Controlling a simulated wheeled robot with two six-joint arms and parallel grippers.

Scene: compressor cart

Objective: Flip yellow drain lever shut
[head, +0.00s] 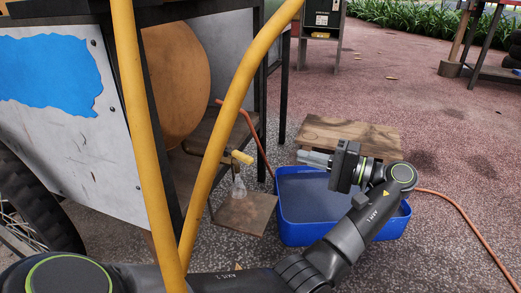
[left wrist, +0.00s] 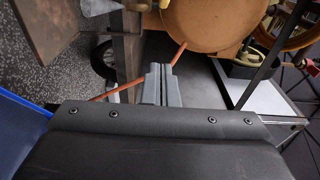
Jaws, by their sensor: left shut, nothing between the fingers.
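The yellow drain lever (head: 242,157) sits at the end of a thin pipe below the round orange-brown tank of the cart, in the head view. A clear, pale plume (head: 239,187) hangs right under it, above a small board. My left gripper (head: 302,157) is to the right of the lever, over the blue tub, its fingers pointing left towards the lever with a clear gap between. Its two fingers are together and empty, as the left wrist view also shows (left wrist: 161,68). A small yellow bit at that view's top edge may be the lever. My right gripper is not in view.
The blue tub (head: 290,235) stands below my left gripper, with a wooden plank (head: 345,131) behind it. An orange hose (head: 262,148) runs down near the lever. Thick yellow bars (head: 226,110) of the cart cross in front. The tank (head: 175,75) is behind.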

